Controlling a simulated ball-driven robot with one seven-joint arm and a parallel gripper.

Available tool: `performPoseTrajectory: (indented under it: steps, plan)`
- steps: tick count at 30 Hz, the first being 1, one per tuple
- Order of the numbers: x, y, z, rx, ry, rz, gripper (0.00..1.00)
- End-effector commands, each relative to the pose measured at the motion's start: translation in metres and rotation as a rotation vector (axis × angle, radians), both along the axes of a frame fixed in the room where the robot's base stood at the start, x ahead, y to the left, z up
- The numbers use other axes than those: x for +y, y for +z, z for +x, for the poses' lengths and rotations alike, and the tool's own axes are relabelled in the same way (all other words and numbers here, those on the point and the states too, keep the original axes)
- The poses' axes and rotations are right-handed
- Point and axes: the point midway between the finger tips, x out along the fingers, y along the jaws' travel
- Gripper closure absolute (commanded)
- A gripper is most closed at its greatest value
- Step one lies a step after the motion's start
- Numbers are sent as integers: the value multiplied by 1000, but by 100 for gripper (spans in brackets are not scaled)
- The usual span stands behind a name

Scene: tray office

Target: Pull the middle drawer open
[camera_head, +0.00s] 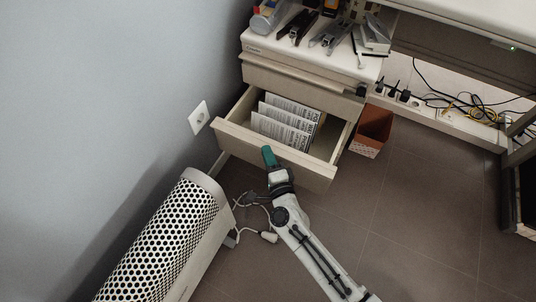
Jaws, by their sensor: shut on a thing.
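The middle drawer (300,168) stands pulled out below the closed top drawer of a pale cabinet. Its inside shows, with several printed white folders or papers (284,122) standing in it. My gripper (269,158), with a green tip, is at the upper edge of the drawer's front panel, left of its middle. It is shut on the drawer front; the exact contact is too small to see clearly. The top drawer (300,78) above is shut.
A perforated white heater-like unit (165,240) stands at the lower left, with cables and a plug (268,237) beside it. A reddish-brown bin (373,132) is right of the drawer. A wall socket (199,117) is at left.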

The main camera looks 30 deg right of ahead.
Motion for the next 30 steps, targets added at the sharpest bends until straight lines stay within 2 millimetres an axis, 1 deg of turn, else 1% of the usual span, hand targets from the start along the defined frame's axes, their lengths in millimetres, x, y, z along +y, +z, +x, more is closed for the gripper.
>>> performPoseTrajectory:
  steps: [25, 28, 30]
  plan:
    - [0, -1, -1, 2, 1, 1, 100]
    - [3, -1, -2, 3, 2, 1, 100]
    - [9, 0, -6, 3, 2, 1, 100]
